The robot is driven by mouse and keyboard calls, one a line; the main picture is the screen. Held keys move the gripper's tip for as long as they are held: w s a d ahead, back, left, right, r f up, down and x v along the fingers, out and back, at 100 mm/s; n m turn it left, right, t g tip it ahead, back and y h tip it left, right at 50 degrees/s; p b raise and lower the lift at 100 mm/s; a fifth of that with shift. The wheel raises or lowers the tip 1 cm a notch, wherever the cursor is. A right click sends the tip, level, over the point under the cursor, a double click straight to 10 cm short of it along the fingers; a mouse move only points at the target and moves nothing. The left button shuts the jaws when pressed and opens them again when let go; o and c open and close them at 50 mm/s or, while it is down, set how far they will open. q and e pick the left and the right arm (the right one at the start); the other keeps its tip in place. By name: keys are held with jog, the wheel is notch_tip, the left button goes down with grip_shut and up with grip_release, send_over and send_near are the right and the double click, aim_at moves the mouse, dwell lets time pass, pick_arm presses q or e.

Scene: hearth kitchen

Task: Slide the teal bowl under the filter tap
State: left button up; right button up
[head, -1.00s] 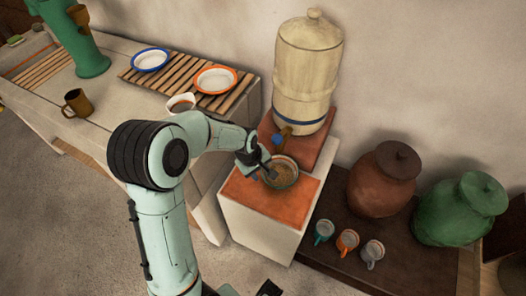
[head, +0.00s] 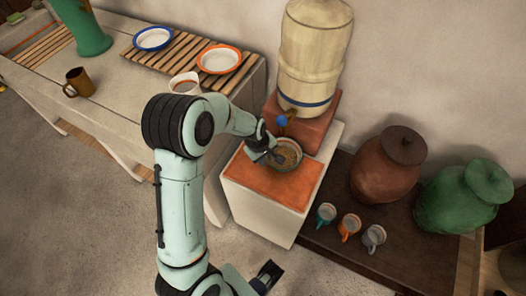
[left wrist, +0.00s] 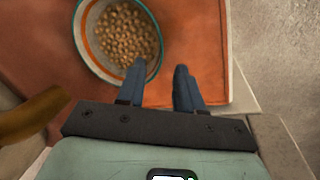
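The teal-rimmed bowl (head: 291,146), filled with small tan round pieces, sits on the orange top of a white stand, in front of the filter tap (head: 284,119). In the left wrist view the bowl (left wrist: 97,62) shows a teal rim and an orange inner band. My left gripper (head: 270,156) is at the bowl's near side. In the left wrist view its blue fingers (left wrist: 160,70) are apart, one over the bowl and one outside it, with the rim between them. A dark-ended part at the bottom, likely my right gripper (head: 268,274), shows no clear finger gap.
The cream filter tank (head: 315,55) stands on a raised orange step behind the bowl. Three mugs (head: 349,227) and two lidded jars (head: 387,165) are on the dark low table at right. A white cup (head: 185,84) and plates are on the left counter.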

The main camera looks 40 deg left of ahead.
pick_arm(q)
jog(key=b+x, duration=0.1)
jog(key=x, duration=0.5)
jog(key=shift+f, duration=0.1)
grip_shut()
